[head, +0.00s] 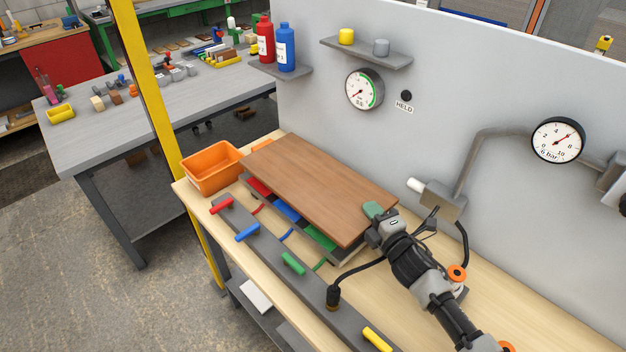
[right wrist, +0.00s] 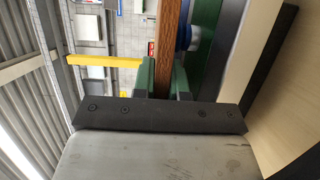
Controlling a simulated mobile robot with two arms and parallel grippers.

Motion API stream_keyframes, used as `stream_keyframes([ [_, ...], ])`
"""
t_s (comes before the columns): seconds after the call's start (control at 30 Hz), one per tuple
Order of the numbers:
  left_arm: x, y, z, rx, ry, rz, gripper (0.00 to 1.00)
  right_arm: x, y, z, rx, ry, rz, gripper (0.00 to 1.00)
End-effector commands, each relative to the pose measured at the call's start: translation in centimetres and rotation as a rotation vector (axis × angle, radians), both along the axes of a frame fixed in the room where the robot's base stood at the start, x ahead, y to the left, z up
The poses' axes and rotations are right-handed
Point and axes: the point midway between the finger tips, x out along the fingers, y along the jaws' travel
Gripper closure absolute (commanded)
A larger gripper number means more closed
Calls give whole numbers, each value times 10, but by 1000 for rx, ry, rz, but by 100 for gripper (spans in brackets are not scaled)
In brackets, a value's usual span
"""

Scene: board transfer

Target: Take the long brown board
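The long brown board (head: 320,185) lies flat over a grey rack with red, blue and green parts, on the light wooden bench. My right gripper (head: 374,212) is at the board's right end, with one green fingertip over its top face. In the right wrist view, the board (right wrist: 171,40) runs edge-on between the two green fingers of the gripper (right wrist: 164,80). Both fingers appear to touch it, one on each face. The lower finger is hidden in the head view. My left gripper is not in view.
An orange bin (head: 212,168) stands beside the board's left end. A dark rail (head: 265,245) with coloured handles runs along the front. A grey wall panel (head: 470,90) with gauges rises behind. A pipe fitting (head: 440,200) is close to my right arm.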

Motion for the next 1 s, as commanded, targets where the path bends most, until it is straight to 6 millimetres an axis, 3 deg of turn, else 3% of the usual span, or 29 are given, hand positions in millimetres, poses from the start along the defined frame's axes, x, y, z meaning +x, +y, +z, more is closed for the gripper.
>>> stream_keyframes([
  [0.57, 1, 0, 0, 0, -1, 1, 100, 1, -1, 11, 2, -7, 2, 100],
  [0.8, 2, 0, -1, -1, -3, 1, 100, 1, -1, 46, 1, -11, 4, 100],
  [1.0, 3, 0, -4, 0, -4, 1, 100, -22, -31, 64, -1, -6, 2, 100],
])
